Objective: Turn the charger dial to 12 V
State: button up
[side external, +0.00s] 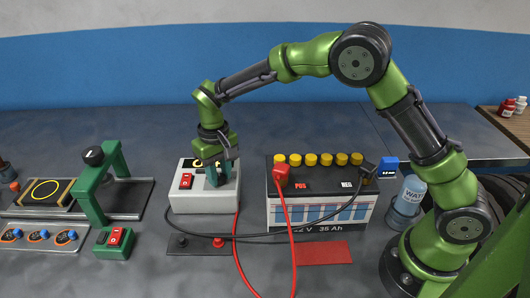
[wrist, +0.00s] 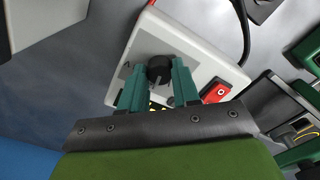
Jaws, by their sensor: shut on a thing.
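The charger (side external: 205,200) is a pale grey box on the table, left of the battery, with a red switch (side external: 187,181) on its top. In the wrist view its white top (wrist: 140,50) carries a black round dial (wrist: 159,68) and the red switch (wrist: 216,91). My gripper (side external: 218,182) points down onto the charger's top. In the wrist view my gripper's green fingers (wrist: 158,85) are shut on the black dial, one on each side. The dial's markings are mostly hidden by the fingers, so I cannot tell its setting. In the side view the fingers hide the dial.
A battery (side external: 318,200) with yellow caps stands right of the charger, with a red clamp (side external: 281,173) and a black clamp (side external: 368,170) on top. Red and black cables cross the table in front. A green press-like frame (side external: 103,180) stands left. A water bottle (side external: 407,202) stands right.

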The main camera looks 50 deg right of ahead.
aim_at(219, 176)
jog(key=shift+m, duration=0.8)
jog(key=o, duration=1)
jog(key=shift+o, duration=0.2)
jog(key=shift+r, duration=0.1)
notch_tip(219, 176, up, 17)
